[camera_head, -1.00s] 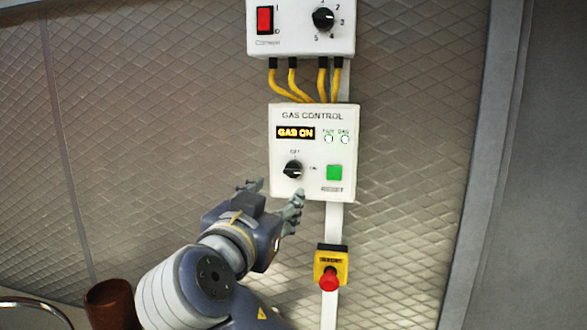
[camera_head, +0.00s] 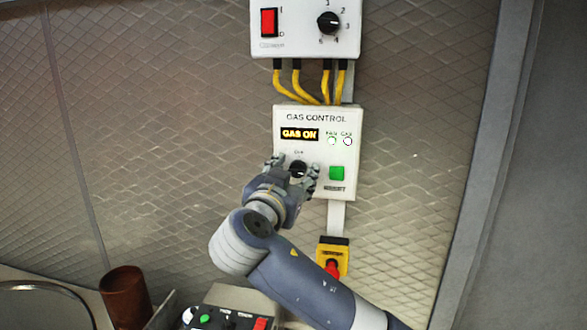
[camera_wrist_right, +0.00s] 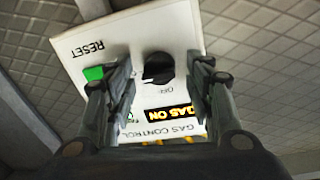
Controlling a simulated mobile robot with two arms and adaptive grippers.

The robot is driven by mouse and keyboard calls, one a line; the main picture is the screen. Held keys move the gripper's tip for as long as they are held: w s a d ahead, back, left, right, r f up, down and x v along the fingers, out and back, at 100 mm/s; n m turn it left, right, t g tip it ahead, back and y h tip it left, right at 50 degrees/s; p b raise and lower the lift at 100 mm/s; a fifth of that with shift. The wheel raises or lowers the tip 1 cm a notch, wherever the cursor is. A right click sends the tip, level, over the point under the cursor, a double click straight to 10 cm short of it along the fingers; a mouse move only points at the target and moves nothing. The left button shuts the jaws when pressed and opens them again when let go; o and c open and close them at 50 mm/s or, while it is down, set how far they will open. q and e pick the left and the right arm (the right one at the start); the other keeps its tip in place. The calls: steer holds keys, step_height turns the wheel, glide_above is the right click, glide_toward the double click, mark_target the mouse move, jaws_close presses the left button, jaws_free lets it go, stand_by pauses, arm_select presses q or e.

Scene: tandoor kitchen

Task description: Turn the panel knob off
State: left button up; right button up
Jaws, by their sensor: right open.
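The white gas control panel (camera_head: 343,120) hangs on the wall, and its display (camera_head: 299,134) reads "GAS ON". Its black panel knob (camera_head: 297,168) sits low on the left of the panel. My right gripper (camera_head: 295,172) is open at the knob, with one finger on each side of it. In the right wrist view the knob (camera_wrist_right: 158,69) shows between the spread fingers (camera_wrist_right: 160,75), beyond their tips or level with them. I cannot tell whether they touch it. The "OFF" label shows beside the knob. My left gripper is not in view.
A green reset button (camera_head: 337,173) is right of the knob, close to a finger. Above is a white box (camera_head: 300,40) with a red switch and dial, joined by yellow cables. Below is a red emergency button (camera_head: 332,268), partly behind my arm. A brown cup (camera_head: 125,297) stands lower left.

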steer(key=shift+c, duration=0.3)
steer(key=c, duration=1)
steer(key=shift+f, duration=0.1)
